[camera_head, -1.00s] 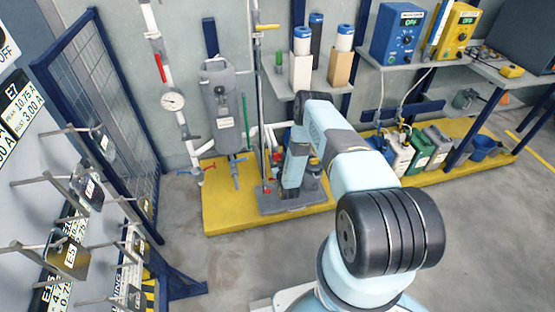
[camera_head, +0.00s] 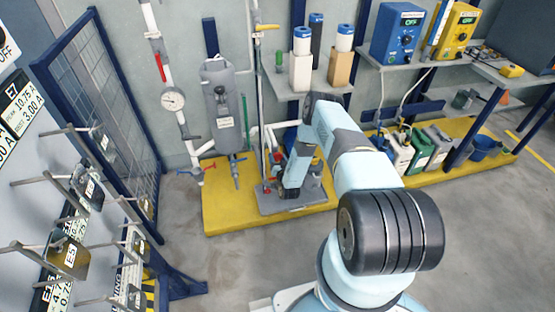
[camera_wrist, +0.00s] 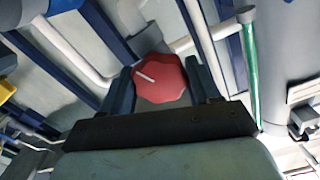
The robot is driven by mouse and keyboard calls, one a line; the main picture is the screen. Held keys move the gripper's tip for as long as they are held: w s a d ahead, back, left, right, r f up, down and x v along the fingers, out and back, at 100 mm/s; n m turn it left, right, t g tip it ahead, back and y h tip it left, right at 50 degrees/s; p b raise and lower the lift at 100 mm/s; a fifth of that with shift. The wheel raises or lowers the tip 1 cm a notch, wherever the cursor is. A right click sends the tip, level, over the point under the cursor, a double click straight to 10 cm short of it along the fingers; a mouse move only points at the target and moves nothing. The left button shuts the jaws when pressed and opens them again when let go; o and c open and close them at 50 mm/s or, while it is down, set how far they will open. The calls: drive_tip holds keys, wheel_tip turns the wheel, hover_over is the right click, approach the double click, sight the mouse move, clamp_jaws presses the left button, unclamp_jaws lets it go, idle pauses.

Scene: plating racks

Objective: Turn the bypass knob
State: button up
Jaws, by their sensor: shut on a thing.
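The bypass knob (camera_wrist: 162,80) is a red, lobed knob with a white pointer line, seen in the wrist view. My gripper (camera_wrist: 165,84) has one dark finger on each side of it and is shut on it. The white line points to the left and slightly up in the wrist view. In the head view my arm reaches down to the pipework on the yellow platform, and the arm hides the gripper and most of the knob area.
A grey tank (camera_head: 222,105) and a pipe with a gauge (camera_head: 173,99) stand left of my arm. A shelf (camera_head: 318,88) with filter housings is above it. Canisters (camera_head: 420,148) stand right on the yellow platform (camera_head: 232,212). Grey floor lies in front.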

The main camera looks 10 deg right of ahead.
drive_tip(key=o, duration=1)
drive_tip(key=s, duration=1.3)
drive_tip(key=shift+s+f, duration=0.1)
drive_tip(key=shift+s, duration=0.3)
